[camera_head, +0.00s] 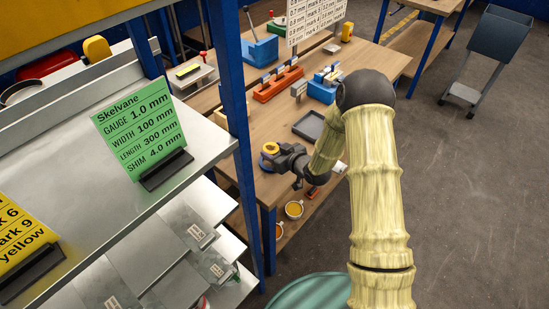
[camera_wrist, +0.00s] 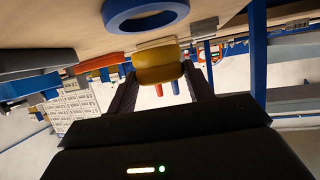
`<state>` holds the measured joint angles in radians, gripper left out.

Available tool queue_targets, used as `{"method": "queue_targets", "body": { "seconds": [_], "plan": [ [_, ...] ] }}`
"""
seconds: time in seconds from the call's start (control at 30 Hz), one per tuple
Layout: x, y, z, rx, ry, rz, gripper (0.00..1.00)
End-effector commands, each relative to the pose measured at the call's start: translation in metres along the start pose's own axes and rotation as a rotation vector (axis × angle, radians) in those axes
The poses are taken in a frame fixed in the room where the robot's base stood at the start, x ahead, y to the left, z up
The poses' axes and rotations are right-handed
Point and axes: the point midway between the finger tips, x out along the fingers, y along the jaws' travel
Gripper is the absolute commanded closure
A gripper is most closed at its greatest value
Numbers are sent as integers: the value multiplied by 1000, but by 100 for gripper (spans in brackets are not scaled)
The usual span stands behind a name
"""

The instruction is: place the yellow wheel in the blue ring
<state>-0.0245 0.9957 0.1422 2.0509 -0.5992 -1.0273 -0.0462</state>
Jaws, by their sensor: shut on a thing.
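The yellow wheel (camera_wrist: 158,66) is between the two fingers of my gripper (camera_wrist: 163,82) in the wrist view, and the fingers are shut on it. In the head view the yellow wheel (camera_head: 270,148) shows at the end of my gripper (camera_head: 278,156), by the workbench's near left part. The wheel appears apart from the ring.
A dark tray (camera_head: 309,125), an orange rack (camera_head: 278,84) and a blue block holder (camera_head: 324,88) stand on the workbench (camera_head: 262,120). A blue shelf post (camera_head: 232,110) rises left of my gripper. Cups (camera_head: 294,209) sit on a lower level. A grey cart (camera_head: 497,40) stands far right.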

Motion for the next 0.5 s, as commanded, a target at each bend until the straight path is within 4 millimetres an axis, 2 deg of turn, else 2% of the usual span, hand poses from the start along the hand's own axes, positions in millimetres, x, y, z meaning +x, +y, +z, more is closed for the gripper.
{"method": "queue_targets", "body": {
  "seconds": [0.27,0.5],
  "plan": [
    [1,0,1,1,1,0,75],
    [11,-1,25,1,-1,-1,75]
  ]
}}
